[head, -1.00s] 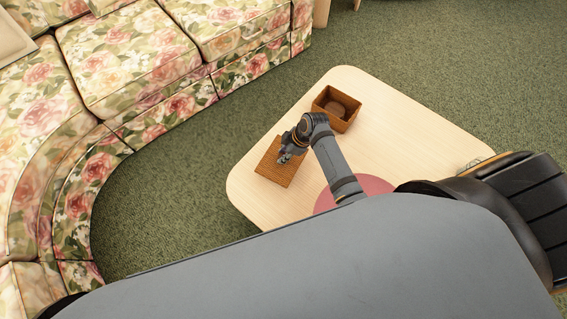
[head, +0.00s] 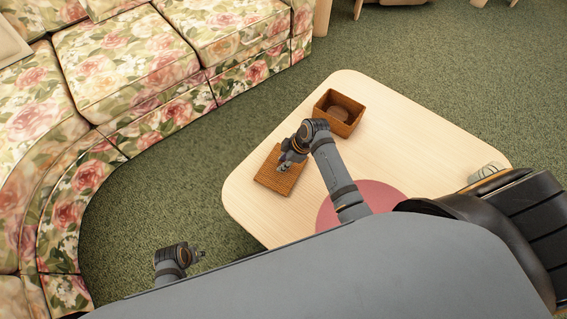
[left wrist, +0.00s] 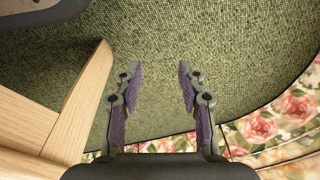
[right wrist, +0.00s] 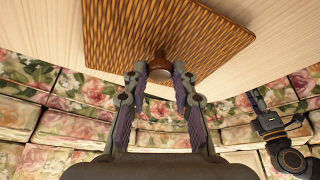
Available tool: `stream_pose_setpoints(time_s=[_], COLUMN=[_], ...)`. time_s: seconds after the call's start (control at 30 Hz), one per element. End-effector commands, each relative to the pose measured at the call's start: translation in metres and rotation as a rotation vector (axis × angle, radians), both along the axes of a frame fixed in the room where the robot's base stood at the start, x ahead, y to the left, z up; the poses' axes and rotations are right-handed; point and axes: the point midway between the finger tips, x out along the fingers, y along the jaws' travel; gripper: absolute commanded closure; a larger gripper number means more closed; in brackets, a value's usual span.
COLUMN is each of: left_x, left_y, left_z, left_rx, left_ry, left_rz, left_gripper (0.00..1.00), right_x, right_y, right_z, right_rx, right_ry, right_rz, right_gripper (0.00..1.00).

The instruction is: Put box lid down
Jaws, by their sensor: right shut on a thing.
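The woven brown box lid (head: 268,178) is flat at the left side of the pale table, to the left of the open box. My right gripper (head: 284,166) is shut on the lid's round knob (right wrist: 159,61), which shows between the fingertips in the right wrist view, with the lid (right wrist: 115,35) beyond. I cannot tell whether the lid touches the table. The woven box (head: 341,125) stands upright and open, with a brown round thing inside. My left gripper (head: 202,255) is off the table over the floor; in the left wrist view its fingers (left wrist: 188,75) are apart and empty.
The pale table (head: 420,140) has free room right of the box. A pinkish-red round mat (head: 380,196) lies near my right arm. A glassy thing (head: 487,171) is at the table's right edge. A floral sofa (head: 120,55) curves along the left, with green carpet between.

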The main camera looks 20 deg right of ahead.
Motion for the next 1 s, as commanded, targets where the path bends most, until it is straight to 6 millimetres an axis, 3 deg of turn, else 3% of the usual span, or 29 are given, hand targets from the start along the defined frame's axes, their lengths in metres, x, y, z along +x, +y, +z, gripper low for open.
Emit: stream_pose_setpoints(time_s=[0.37, 0.4, 0.57, 0.87, 1.0], left_x=[0.0, 0.0, 0.0, 0.0, -0.006], left_y=[-0.001, -0.001, -0.001, -0.001, 0.004], left_z=[0.002, 0.002, 0.002, 0.002, -0.009], left_rx=[-0.001, -0.001, -0.001, -0.001, 0.005], left_ry=[0.002, 0.002, 0.002, 0.002, 0.0], left_rz=[0.0, 0.0, 0.0, 0.0, 0.002], left_gripper=[0.6, 0.6, 0.6, 0.6, 0.6], right_x=[0.0, 0.0, 0.0, 0.0, -0.002], right_y=[0.0, 0.0, 0.0, 0.0, -0.006], right_z=[-0.002, -0.003, -0.002, -0.001, 0.016], right_rx=[0.0, 0.0, 0.0, 0.0, -0.002], right_ry=[0.001, 0.001, 0.001, 0.0, -0.002], right_rz=[0.0, 0.0, 0.0, 0.0, 0.0], right_gripper=[1.0, 0.71, 0.51, 0.51, 0.51])
